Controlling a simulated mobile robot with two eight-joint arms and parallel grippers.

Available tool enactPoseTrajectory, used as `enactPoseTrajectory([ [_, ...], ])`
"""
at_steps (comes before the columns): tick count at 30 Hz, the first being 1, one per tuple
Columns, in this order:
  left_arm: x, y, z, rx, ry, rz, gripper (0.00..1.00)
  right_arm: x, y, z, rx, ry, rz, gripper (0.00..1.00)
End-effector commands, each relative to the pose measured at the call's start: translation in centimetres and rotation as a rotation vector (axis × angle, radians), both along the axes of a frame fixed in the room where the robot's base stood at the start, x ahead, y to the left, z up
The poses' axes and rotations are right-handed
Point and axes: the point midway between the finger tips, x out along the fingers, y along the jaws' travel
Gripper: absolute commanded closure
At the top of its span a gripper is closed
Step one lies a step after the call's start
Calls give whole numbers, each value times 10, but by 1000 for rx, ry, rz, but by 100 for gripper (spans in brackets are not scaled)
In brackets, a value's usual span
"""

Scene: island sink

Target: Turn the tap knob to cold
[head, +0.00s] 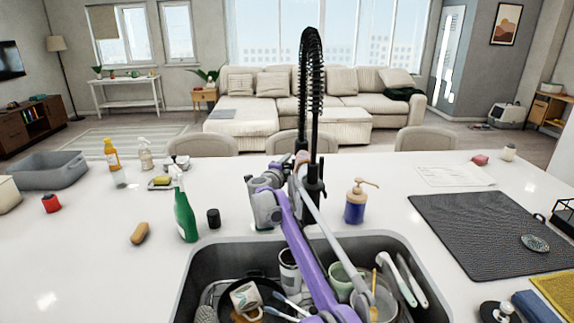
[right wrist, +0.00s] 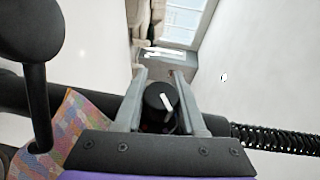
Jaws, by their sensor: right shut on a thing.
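The black tap (head: 311,75) with its coiled spring hose stands behind the sink, and the hose also shows in the right wrist view (right wrist: 275,136). The tap knob (right wrist: 160,97) is round and black, with a white line slanting on its face. My right gripper (right wrist: 160,80) has its two grey fingers on either side of the knob and is shut on it. In the head view my purple arm rises from the front over the sink to the tap, and the knob is hard to make out there. My left gripper is not in view.
The sink (head: 215,262) below holds a pan, cups and utensils. A green spray bottle (head: 184,215) and a small black cylinder (head: 213,218) stand left of the tap. A blue soap dispenser (head: 355,206) stands close to its right. A dark mat (head: 470,230) lies further right.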

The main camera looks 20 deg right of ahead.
Motion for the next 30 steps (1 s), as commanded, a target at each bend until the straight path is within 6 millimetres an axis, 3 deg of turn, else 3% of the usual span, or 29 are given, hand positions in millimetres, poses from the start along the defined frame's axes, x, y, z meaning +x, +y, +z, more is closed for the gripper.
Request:
enactPoseTrajectory([
  [11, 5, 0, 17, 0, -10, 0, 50, 1, 0, 3, 26, 83, 0, 100],
  [30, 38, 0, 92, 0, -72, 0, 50, -2, 2, -5, 145, 498, 2, 100],
])
